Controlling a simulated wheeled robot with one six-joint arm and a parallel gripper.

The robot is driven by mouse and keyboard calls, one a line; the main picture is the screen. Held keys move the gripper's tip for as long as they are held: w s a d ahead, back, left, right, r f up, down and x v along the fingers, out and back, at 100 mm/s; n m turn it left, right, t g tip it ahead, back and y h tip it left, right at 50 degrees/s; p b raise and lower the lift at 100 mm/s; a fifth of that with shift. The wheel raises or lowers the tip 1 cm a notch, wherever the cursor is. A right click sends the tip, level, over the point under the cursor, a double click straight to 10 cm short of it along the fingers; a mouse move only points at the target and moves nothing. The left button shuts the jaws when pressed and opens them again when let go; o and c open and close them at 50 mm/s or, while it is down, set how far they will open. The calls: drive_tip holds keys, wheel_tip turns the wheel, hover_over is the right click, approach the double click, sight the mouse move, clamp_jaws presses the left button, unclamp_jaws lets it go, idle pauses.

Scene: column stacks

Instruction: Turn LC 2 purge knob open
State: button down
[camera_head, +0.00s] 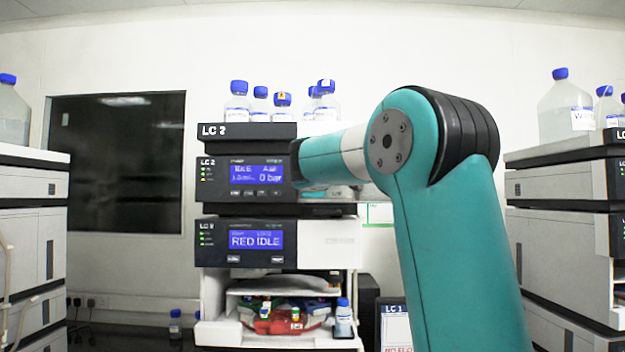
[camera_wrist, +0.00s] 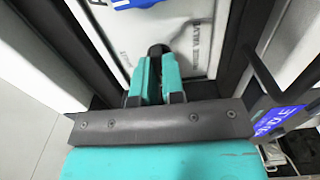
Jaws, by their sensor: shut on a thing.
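The LC 2 module (camera_head: 245,183) stands in the middle column stack in the head view, with a lit blue screen that reads idle and 0 bar. My arm covers the right part of its front, so the purge knob is hidden there. In the wrist view my gripper (camera_wrist: 158,60) has its two teal fingers close together around a small dark knob (camera_wrist: 157,49). The knob sits on a pale panel (camera_wrist: 195,40) with printed lettering, partly readable as "valve". Most of the knob is hidden between the fingertips, so its turned position cannot be told.
Several blue-capped bottles (camera_head: 260,105) stand on top of the stack. Another module (camera_head: 255,240) with a lit screen sits below LC 2. Dark frame edges flank the panel in the wrist view. Neighbouring stacks (camera_head: 35,225) stand left and right (camera_head: 560,235).

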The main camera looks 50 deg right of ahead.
idle(0.4)
drive_tip(key=c, duration=1.2)
unclamp_jaws()
drive_tip(key=shift+b+v, duration=3.3)
drive_tip(key=shift+v, duration=5.45)
drive_tip(key=shift+s+d, duration=0.1)
